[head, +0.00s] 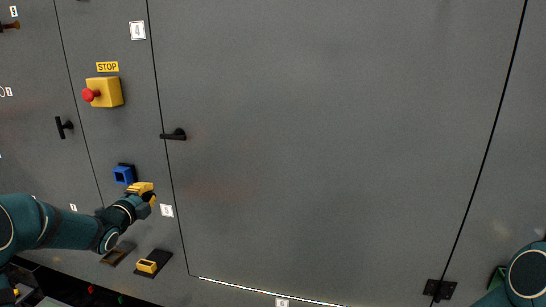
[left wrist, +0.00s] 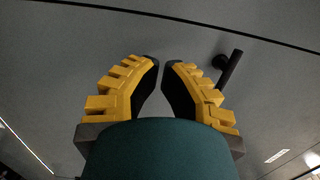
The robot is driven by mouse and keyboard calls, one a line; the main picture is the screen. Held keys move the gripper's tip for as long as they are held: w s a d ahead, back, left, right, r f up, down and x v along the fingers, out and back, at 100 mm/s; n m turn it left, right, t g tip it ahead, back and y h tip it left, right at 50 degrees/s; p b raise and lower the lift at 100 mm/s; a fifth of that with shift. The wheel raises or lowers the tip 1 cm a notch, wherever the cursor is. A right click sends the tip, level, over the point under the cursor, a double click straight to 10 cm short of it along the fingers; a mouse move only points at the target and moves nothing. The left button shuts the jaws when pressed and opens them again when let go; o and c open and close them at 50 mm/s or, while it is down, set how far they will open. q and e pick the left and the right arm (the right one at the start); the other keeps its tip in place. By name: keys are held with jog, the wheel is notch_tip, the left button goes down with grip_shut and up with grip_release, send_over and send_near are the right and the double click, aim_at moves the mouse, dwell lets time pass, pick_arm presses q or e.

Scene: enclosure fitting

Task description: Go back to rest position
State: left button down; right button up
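My left gripper (head: 149,197) has yellow and black fingers and is in front of the grey enclosure at the lower left of the head view. It is just below and right of the blue socket-like fitting (head: 123,175), seemingly apart from it.
The enclosure (head: 330,130) has a black door handle (head: 174,135), a black lever (head: 64,127), a yellow STOP box with red button (head: 103,92), and a hinge (head: 439,290). A yellow fitting (head: 147,266) sits below my left gripper. The large middle panel is clear.

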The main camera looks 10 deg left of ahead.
pick_arm(q)
jog(key=s+d+f+n+g+h, duration=0.2)
jog(key=d+f+n+g, duration=0.25)
jog(key=d+f, duration=0.7)
jog(key=s+d+f+n+g+h, duration=0.1)
jog(key=s+d+f+n+g, duration=0.15)
jog(key=d+f+n, duration=0.65)
jog(key=s+d+f+n+g+h, duration=0.1)
jog(key=s+d+f+g, duration=0.3)
jog(key=s+d+f, duration=0.4)
jog(key=s+d+f+n+g, duration=0.4)
jog(key=s+d+f, duration=0.5)
jog(key=s, duration=0.7)
jog(key=shift+d+n+g+h, duration=0.4)
jog(key=shift+d+g, duration=0.1)
jog(key=shift+d, duration=0.65)
jog(key=shift+w, duration=0.1)
